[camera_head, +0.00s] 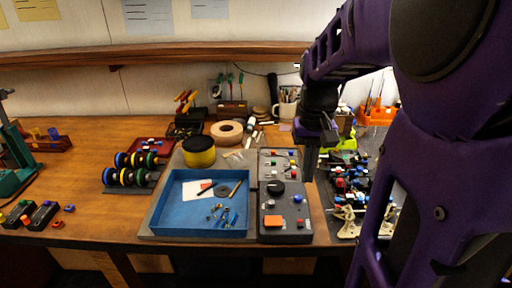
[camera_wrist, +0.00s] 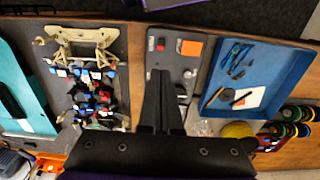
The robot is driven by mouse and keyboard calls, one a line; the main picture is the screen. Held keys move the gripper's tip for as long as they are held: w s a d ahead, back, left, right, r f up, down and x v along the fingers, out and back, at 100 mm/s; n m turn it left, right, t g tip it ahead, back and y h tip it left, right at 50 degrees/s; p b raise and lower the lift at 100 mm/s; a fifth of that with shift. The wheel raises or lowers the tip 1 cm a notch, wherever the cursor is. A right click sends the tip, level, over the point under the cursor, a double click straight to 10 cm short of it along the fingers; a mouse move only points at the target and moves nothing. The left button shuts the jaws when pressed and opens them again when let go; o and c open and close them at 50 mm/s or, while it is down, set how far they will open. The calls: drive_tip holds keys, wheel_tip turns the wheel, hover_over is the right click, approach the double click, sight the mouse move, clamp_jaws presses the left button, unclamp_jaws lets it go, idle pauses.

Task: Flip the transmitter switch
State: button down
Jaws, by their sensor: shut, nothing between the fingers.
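The transmitter is a grey box (camera_head: 268,227) with knobs and switches on the workbench, right of the blue tray. It carries an orange block (camera_head: 273,221), a black knob (camera_head: 276,188), a blue button (camera_head: 298,198) and small red and white switches (camera_head: 291,153) near its far end. I cannot tell which one is the task's switch.
A blue tray (camera_head: 160,208) with tools lies to the left of the box. A racecar chassis with coloured parts (camera_head: 350,185) lies close on the right, with beige suspension arms (camera_head: 347,222) at its near end. Wheels (camera_head: 121,177) stand further left.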

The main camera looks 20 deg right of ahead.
sight(300, 221)
wheel_tip(300, 221, down, 13)
drive_tip(key=b, duration=0.9)
drive_tip(key=shift+f, duration=0.15)
